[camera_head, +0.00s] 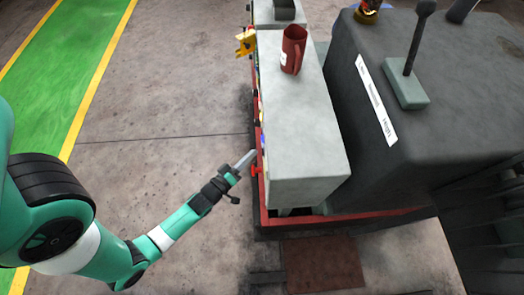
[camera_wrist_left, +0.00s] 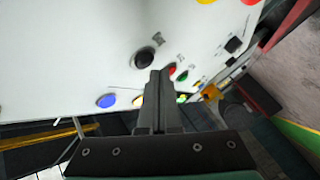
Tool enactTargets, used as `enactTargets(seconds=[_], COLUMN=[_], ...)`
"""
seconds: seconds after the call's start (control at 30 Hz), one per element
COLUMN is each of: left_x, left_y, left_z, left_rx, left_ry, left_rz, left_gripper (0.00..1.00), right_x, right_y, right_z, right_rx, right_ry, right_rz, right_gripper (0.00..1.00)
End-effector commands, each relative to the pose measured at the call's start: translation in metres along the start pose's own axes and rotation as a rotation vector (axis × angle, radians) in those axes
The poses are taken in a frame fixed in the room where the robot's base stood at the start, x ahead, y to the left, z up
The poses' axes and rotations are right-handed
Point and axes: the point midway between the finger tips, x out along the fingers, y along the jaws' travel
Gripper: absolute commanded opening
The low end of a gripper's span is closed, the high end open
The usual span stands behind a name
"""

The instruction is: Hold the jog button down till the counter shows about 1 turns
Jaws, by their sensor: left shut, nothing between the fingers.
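My left gripper (camera_head: 247,158) is shut and empty, with its tips close to the side of the pale grey control box (camera_head: 300,130). In the left wrist view its fingers (camera_wrist_left: 160,76) point at the white panel (camera_wrist_left: 70,50), among its buttons. A black round control (camera_wrist_left: 145,57) is just left of the tips, and red (camera_wrist_left: 172,70) and green (camera_wrist_left: 183,76) buttons are just right. A blue button (camera_wrist_left: 106,100) is farther left. The labels are too small to tell which is the jog button. Contact cannot be told. No readable counter shows. My right gripper is out of view.
A yellow object (camera_head: 245,42) sticks out at the box's far left side. Open concrete floor (camera_head: 165,110) lies left.

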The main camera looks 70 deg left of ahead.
Motion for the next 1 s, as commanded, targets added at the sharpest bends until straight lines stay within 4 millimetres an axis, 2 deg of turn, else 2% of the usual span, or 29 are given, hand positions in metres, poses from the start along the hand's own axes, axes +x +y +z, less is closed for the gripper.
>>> enactTargets(seconds=[0.73, 1.0], left_x=[0.0, 0.0049], left_y=[0.0, 0.002], left_z=[0.0001, 0.0048], left_rx=[0.0, -0.001], left_ry=[0.0, 0.0], left_rz=[0.0, 0.001], left_gripper=[0.0, 0.0], right_x=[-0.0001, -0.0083], right_y=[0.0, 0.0], right_z=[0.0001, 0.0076], right_rx=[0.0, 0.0], right_ry=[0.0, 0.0], right_rz=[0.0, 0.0], right_gripper=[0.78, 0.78])
